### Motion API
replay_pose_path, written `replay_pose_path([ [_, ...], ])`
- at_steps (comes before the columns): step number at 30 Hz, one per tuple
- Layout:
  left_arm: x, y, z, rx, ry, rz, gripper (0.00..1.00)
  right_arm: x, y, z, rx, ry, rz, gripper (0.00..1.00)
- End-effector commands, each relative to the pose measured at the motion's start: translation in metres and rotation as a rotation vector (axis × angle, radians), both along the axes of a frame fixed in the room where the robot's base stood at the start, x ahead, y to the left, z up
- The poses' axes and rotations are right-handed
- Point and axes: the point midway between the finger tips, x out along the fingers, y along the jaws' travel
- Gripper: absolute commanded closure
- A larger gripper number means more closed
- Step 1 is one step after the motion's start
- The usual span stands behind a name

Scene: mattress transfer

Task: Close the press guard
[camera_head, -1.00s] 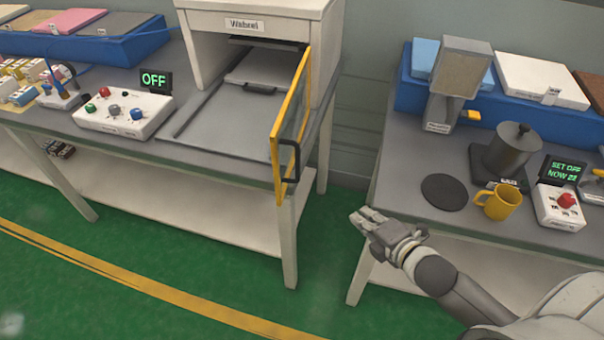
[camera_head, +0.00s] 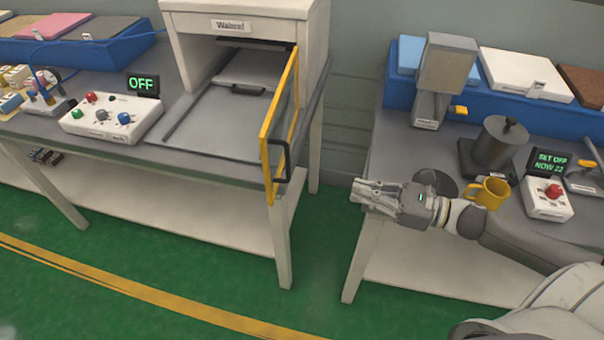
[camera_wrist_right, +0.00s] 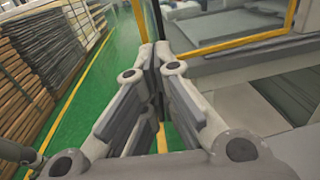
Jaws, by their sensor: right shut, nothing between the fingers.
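The press (camera_head: 245,32) is a white housing labelled "Wabrel" on the left table. Its guard (camera_head: 281,125) is a yellow-framed clear panel with a dark handle (camera_head: 283,165). The guard stands swung out at the press's right side, leaving the front open. My right gripper (camera_head: 358,194) is shut and empty, to the right of the guard handle and apart from it in the head view. In the right wrist view the shut fingers (camera_wrist_right: 152,55) point toward part of the yellow frame (camera_wrist_right: 240,40). My left gripper is not in view.
A control box (camera_head: 112,118) and an "OFF" display (camera_head: 143,84) stand left of the press. On the right table, a yellow mug (camera_head: 489,193) and a grinder (camera_head: 497,145) stand close to my right arm. Green floor shows between the tables.

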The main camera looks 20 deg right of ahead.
Motion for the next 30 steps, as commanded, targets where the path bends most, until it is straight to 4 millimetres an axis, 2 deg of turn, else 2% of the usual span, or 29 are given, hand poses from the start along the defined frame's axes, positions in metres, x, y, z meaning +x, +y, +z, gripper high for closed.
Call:
replay_pose_path([
  [15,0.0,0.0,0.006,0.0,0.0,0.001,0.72,0.032,0.036,0.001,0.002,0.001,-0.002,1.0],
  [30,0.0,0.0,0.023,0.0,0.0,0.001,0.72,0.068,0.079,0.002,0.006,0.002,-0.004,1.0],
])
